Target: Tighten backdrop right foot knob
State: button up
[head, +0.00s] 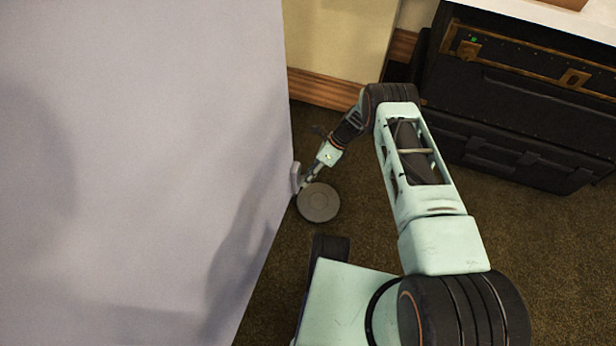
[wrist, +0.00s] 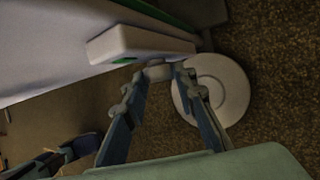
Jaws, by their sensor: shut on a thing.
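The backdrop (head: 150,150) is a large pale grey panel filling the left of the head view. Its edge also shows at the top left of the wrist view (wrist: 50,50). A round grey foot disc (head: 318,202) lies on the carpet beside the panel's right edge; it shows pale in the wrist view (wrist: 220,88). A pale block (wrist: 140,42) with a green patch sits at the panel's edge. My gripper (head: 302,186) is low at that edge, beside the disc. In the wrist view its fingers (wrist: 158,80) are shut on a small pale knob (wrist: 157,71) below the block. The knob is mostly hidden.
Black cases (head: 520,90) with brass-coloured fittings stand at the upper right. A wall with a wooden skirting board (head: 325,88) is behind. Brown carpet (head: 540,240) is open at the lower right. A dark blue item (wrist: 85,145) shows at the wrist view's lower left.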

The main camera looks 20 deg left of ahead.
jog(key=shift+w+d+f+g, duration=0.1)
jog(key=shift+f+g, duration=0.05)
jog(key=shift+g, duration=0.75)
dwell(0.3)
jog(key=o, duration=1.2)
jog(key=shift+c, duration=0.2)
jog(key=v, duration=1.2)
jog(key=shift+d, duration=0.1)
